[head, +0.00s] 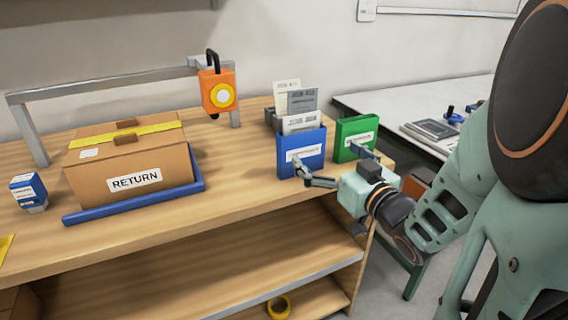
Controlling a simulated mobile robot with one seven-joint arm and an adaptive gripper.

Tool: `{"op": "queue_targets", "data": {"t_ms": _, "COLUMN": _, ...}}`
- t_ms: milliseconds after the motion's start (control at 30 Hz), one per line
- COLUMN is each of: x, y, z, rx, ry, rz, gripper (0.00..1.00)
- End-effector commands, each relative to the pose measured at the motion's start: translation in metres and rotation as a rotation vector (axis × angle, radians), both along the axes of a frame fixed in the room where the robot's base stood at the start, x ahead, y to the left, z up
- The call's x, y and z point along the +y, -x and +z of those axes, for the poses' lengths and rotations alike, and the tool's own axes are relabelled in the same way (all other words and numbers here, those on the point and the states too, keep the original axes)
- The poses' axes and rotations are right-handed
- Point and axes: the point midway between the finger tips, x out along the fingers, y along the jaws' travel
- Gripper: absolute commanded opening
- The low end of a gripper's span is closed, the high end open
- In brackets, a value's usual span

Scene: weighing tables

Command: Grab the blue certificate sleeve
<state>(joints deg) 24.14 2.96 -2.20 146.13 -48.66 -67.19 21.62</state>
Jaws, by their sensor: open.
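The blue certificate sleeve (300,165) stands upright near the right end of the wooden table, with a white label on its front and grey and pale papers showing above and behind it. My gripper (328,160) is open in front and to the right of it. One finger overlaps the sleeve's lower right front in the picture; the other lies in front of a green sleeve (352,130). I cannot tell whether either finger touches a sleeve. Nothing is held between the fingers.
A RETURN carton (130,170) sits on a blue tray (75,217) at left. An orange scale (219,89) hangs from a metal frame (100,86). A small blue-and-white item (28,190) stands far left. A yellow tape roll (279,306) lies on the lower shelf. The tabletop before the blue sleeve is clear.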

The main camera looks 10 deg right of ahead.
Motion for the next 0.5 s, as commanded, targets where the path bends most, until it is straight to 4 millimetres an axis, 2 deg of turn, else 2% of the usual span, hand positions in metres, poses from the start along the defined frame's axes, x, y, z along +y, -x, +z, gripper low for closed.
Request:
{"op": "queue_targets", "data": {"t_ms": 133, "x": 0.006, "y": -0.005, "z": 0.002, "rx": -0.014, "ry": -0.031, "rz": 0.011, "gripper": 1.00}}
{"op": "queue_targets", "data": {"t_ms": 400, "x": 0.018, "y": -0.043, "z": 0.001, "rx": -0.014, "ry": -0.027, "rz": 0.011, "gripper": 1.00}}
{"op": "queue_targets", "data": {"t_ms": 500, "x": 0.020, "y": -0.050, "z": 0.001, "rx": -0.014, "ry": -0.028, "rz": 0.010, "gripper": 1.00}}
